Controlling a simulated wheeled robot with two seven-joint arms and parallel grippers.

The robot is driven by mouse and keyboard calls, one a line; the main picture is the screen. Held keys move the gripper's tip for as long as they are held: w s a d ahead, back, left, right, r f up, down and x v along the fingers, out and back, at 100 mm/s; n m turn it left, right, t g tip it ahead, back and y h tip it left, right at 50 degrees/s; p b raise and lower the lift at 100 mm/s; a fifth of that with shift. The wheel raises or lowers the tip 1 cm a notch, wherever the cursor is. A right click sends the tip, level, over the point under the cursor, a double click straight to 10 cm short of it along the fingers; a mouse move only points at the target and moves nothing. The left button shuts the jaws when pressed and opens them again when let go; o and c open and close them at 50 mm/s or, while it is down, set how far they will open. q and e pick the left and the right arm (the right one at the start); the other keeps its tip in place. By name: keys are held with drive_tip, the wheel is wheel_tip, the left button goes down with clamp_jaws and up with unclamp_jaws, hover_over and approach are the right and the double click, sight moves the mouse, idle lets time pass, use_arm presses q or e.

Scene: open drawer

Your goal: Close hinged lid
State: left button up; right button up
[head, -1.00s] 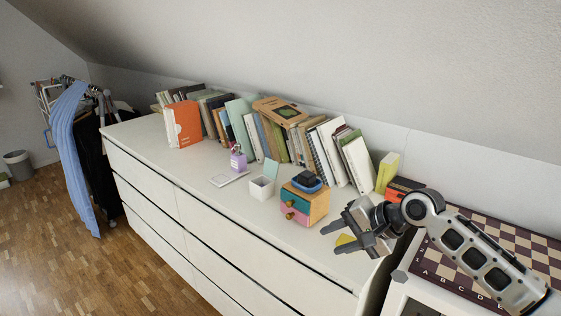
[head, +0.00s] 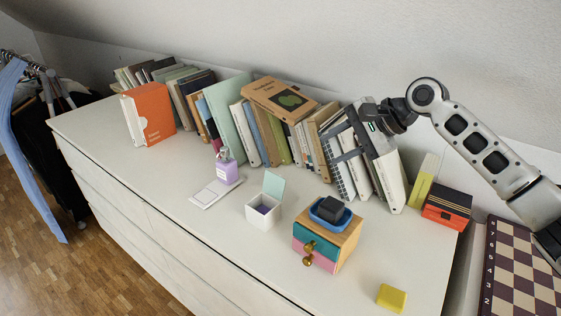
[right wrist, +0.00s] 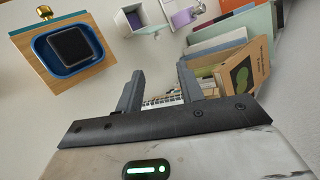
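A small white box (head: 262,218) stands on the white dresser top, with a pale green hinged lid (head: 273,186) standing up at its back edge. The lid is open and something purple shows inside. In the right wrist view the box (right wrist: 136,20) is at the top, seen from above. My right gripper (head: 344,142) is raised in front of the white books at the right, behind and to the right of the box. Its fingers (right wrist: 158,82) are apart with nothing between them. My left gripper is not in view.
A small drawer cabinet (head: 326,243) with a blue tray on top stands right of the box. A purple bottle (head: 226,170) and a white flat item (head: 214,193) are to its left. Books (head: 215,104) line the back. A yellow block (head: 391,298) lies at the front right.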

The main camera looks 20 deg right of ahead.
sight(282, 176)
drive_tip(key=x, duration=1.4)
drive_tip(key=shift+a+f, duration=0.2)
drive_tip(key=shift+a, duration=0.2)
drive_tip(key=shift+s, duration=0.1)
clamp_jaws()
